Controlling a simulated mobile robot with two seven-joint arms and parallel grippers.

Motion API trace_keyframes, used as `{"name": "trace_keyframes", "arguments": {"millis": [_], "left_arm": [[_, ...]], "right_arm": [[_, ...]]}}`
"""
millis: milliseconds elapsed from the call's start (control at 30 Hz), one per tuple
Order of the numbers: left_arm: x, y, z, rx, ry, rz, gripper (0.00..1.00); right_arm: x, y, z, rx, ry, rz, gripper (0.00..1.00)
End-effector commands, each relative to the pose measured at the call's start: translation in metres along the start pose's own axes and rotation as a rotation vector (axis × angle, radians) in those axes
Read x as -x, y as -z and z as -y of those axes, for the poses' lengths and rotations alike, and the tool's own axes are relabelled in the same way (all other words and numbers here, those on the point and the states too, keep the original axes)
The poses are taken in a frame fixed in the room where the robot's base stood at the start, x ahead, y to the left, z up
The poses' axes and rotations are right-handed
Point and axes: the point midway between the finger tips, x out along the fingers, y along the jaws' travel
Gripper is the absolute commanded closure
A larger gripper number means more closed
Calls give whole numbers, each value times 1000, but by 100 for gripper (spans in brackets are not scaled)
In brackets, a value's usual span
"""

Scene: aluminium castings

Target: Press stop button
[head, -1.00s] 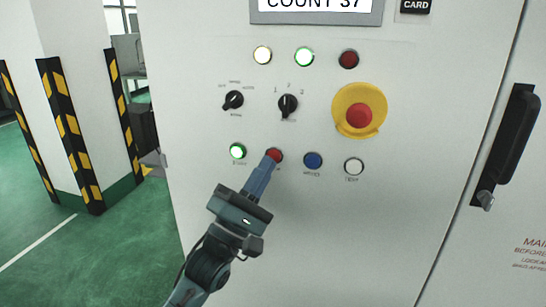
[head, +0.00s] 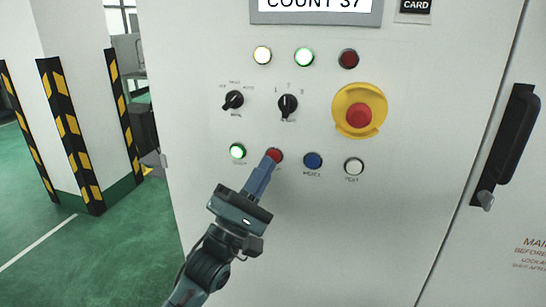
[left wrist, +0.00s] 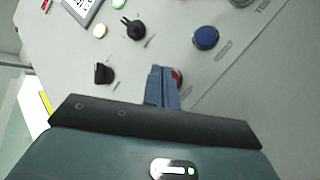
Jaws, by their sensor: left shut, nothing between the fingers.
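The red button (head: 275,155) sits in the lower row of the cabinet panel, between the lit green button (head: 237,151) and the blue button (head: 313,160). My left gripper (head: 267,161) is shut and empty, its fingertips at the lower left of the red button in the head view. In the left wrist view the closed fingertips (left wrist: 164,70) cover part of the red button (left wrist: 178,77). I cannot tell whether they touch it. The label under the red button is mostly hidden. My right gripper is not in view.
The panel also carries a red emergency knob on a yellow base (head: 359,115), two black selector switches (head: 287,106), a white button (head: 354,166) and a row of lamps (head: 304,57). A black door handle (head: 508,145) is at right. Striped pillars (head: 70,140) stand left.

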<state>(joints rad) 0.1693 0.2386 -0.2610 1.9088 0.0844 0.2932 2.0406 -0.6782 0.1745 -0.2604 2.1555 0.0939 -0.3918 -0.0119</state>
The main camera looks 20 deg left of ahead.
Motion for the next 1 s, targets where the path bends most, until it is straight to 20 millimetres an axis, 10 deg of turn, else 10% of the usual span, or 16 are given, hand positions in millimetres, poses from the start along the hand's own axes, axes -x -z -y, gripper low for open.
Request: {"name": "trace_keyframes", "arguments": {"millis": [1000], "left_arm": [[-6,5,5,0,0,0,100]], "right_arm": [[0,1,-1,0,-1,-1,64]]}}
